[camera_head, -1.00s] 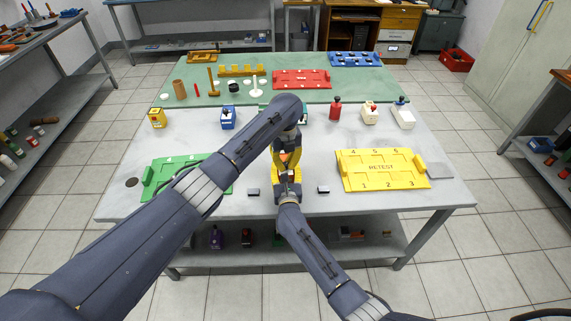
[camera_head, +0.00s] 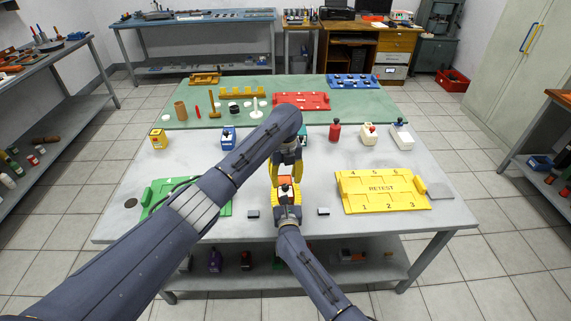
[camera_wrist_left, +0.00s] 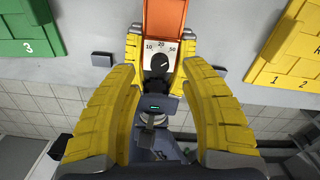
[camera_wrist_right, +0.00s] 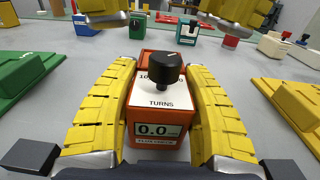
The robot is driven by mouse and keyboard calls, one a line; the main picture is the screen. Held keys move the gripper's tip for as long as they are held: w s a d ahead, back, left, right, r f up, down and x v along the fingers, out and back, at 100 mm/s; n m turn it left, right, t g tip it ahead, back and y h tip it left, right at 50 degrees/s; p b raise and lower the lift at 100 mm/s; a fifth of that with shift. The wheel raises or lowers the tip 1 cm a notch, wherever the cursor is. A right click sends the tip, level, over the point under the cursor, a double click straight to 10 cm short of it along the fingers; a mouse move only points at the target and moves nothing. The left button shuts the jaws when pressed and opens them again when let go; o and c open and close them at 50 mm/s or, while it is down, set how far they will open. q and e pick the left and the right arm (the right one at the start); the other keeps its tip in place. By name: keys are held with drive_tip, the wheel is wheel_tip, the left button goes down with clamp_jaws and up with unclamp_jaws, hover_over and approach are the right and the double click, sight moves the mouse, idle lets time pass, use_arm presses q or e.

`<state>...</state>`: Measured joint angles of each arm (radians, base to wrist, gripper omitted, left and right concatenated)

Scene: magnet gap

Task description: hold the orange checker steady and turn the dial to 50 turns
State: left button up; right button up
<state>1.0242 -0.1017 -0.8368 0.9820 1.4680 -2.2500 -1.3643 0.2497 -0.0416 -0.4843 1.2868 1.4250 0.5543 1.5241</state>
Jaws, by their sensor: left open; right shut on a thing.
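The orange checker (camera_wrist_right: 158,125) stands between the fingers of my right gripper (camera_wrist_right: 160,95), which is shut on its sides. Its front display reads 0.0, with TURNS above it. The black dial (camera_wrist_right: 167,70) sits on its top white plate; it also shows in the left wrist view (camera_wrist_left: 158,66) near the marks 10, 20 and 50. A light mark on the dial is too small to read surely. My left gripper (camera_wrist_left: 162,50) is open above the checker, its fingers on either side and apart from the dial. In the head view the checker (camera_head: 285,181) is partly hidden by my grippers.
A yellow RETEST tray (camera_head: 382,204) lies right of the checker, a green tray (camera_head: 222,208) left. Small dark blocks sit left (camera_head: 253,213) and right (camera_head: 323,211) of it. Several small devices stand behind, before a green mat (camera_head: 350,96) holding racks.

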sight(286, 186)
use_arm(q)
wheel_tip(286, 186, up, 8)
drive_tip(key=shift+r, duration=0.15)
use_arm(e)
drive_tip(key=shift+s+f, duration=0.1)
drive_tip(key=shift+f, duration=0.1)
idle(0.4)
drive_tip(key=o, duration=1.4)
drive_tip(key=shift+r, duration=0.1)
drive_tip(key=shift+c, duration=0.2)
